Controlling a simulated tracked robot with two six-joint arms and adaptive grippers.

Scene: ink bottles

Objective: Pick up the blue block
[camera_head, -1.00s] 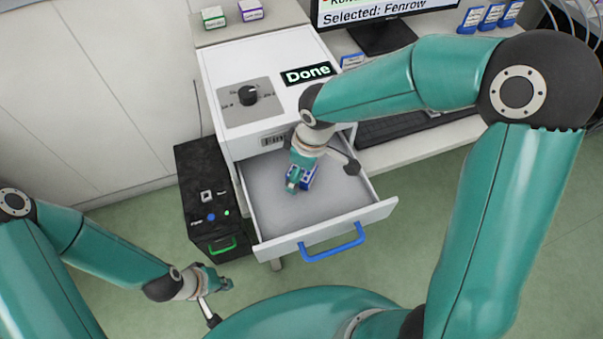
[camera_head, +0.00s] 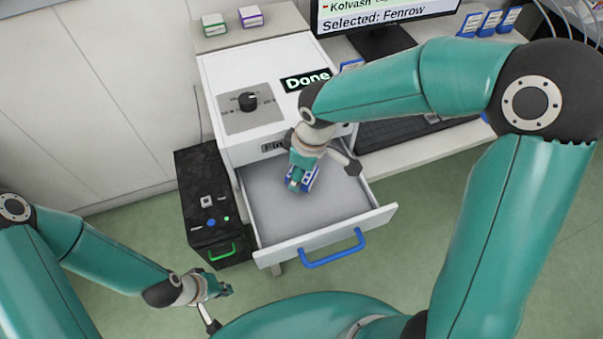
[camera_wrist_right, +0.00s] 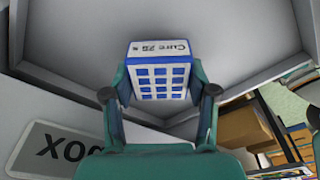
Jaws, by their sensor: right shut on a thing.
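The blue block (camera_head: 310,179) is blue and white and is at the open drawer (camera_head: 262,212) of the white cabinet in the head view. In the right wrist view the block (camera_wrist_right: 161,72) shows a grid of blue squares and printed text on its top edge. My right gripper (camera_head: 300,184) reaches down into the drawer area and is shut on the block, with a finger on each side of it (camera_wrist_right: 161,95). My left gripper (camera_head: 226,291) is low at the left, away from the cabinet; whether its fingers are apart is too small to tell.
The white cabinet has a dial (camera_head: 248,101) and a "Done" display (camera_head: 306,79). A black box (camera_head: 205,185) stands left of the drawer. A keyboard (camera_head: 400,133) and a monitor (camera_head: 385,12) are at the right. Green and purple boxes (camera_head: 250,16) sit behind.

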